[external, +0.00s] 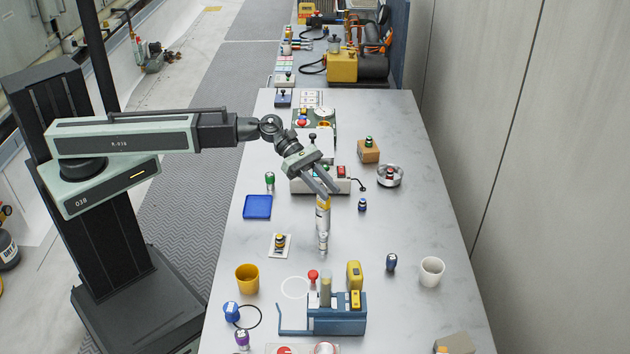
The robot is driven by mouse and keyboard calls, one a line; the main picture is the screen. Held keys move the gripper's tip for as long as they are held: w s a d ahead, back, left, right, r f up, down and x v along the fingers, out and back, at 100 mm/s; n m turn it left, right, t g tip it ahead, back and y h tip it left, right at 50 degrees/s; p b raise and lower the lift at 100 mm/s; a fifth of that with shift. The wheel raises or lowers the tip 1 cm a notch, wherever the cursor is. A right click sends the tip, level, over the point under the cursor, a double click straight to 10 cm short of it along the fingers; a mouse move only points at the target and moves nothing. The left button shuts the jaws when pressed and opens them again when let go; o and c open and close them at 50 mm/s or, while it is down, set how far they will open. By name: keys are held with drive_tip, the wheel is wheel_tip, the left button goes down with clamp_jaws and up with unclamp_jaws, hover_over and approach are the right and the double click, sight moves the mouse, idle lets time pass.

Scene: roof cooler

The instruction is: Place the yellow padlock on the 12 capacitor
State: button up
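My gripper (330,191) reaches over the middle of the table, its two fingers pointing down and to the right with a gap between them. A pale upright cylinder with a yellow-orange top (323,204) shows directly below the fingertips; whether they touch it is unclear. A yellow block (354,274) stands upright behind the blue device, with a smaller yellow piece (355,299) on the device. I cannot tell which is the padlock, and no "12" mark is readable.
A blue tray (257,207) and a yellow cup (247,279) are at left, a white cup (432,271) at right. The blue device (335,321) stands in front. A grey box (312,186) lies behind my gripper. The table's right middle is mostly clear.

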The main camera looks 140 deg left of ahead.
drive_tip(key=p+v, duration=0.3)
drive_tip(key=v, duration=0.7)
drive_tip(key=shift+s+r+p, duration=0.25)
drive_tip(key=shift+s+p, duration=0.05)
drive_tip(key=shift+s, duration=0.05)
